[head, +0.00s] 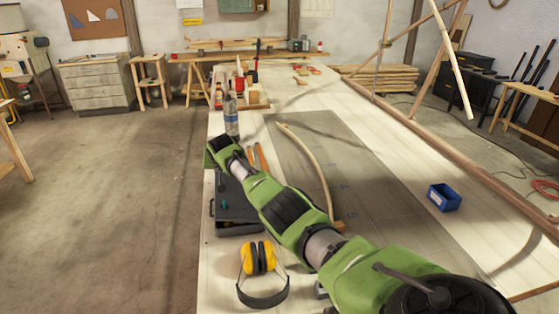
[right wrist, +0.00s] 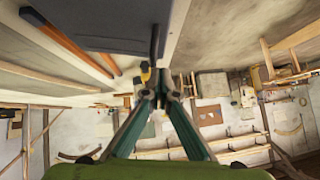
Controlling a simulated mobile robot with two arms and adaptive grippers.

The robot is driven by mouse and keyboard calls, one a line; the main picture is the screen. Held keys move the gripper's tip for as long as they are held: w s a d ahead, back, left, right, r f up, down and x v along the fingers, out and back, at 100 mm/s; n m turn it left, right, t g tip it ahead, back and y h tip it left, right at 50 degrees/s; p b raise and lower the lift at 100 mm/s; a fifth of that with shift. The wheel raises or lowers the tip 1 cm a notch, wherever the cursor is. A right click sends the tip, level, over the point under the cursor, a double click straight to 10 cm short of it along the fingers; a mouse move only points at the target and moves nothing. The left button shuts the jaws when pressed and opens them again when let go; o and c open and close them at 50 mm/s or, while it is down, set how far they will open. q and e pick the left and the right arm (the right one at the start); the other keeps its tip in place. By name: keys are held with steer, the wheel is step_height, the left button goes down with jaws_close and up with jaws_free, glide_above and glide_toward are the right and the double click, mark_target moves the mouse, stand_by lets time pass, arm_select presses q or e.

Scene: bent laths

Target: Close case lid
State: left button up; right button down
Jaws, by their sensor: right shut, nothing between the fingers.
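The dark grey case (head: 236,212) lies on the bench near its left edge in the head view, partly covered by my green right arm. A small teal item shows on or in it; how far its lid stands open I cannot tell. In the right wrist view a dark grey panel (right wrist: 110,22), which looks like part of the case, fills the top. My right gripper (right wrist: 162,88) is shut and empty below that panel, close to its edge; whether it touches I cannot tell. In the head view its fingers are hidden. My left gripper is not in view.
Yellow earmuffs (head: 258,258) lie in front of the case. Orange-handled tools (head: 257,158) lie behind it, and a bottle (head: 231,118) stands farther back. A bent lath (head: 312,160) lies beyond my arm. A blue bin (head: 444,197) is at right, with clear bench around it.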

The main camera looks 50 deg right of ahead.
mark_target(216, 175)
steer(key=shift+w+a+f+b, duration=0.15)
steer(key=shift+f+b, duration=0.2)
steer(key=shift+f, duration=0.4)
steer(key=shift+w+a+f+b, duration=0.15)
steer(key=shift+f+b, duration=0.3)
steer(key=shift+w+a+f+b, duration=0.1)
steer(key=shift+a+f+b, duration=0.05)
steer(key=shift+f+b, duration=0.3)
steer(key=shift+w+a+f+b, duration=0.15)
steer(key=shift+b, duration=0.15)
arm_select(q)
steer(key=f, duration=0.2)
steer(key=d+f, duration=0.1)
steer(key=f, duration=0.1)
arm_select(e)
steer(key=shift+a, duration=0.1)
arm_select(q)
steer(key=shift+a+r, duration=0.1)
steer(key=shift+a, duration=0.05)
arm_select(e)
steer(key=shift+f, duration=0.1)
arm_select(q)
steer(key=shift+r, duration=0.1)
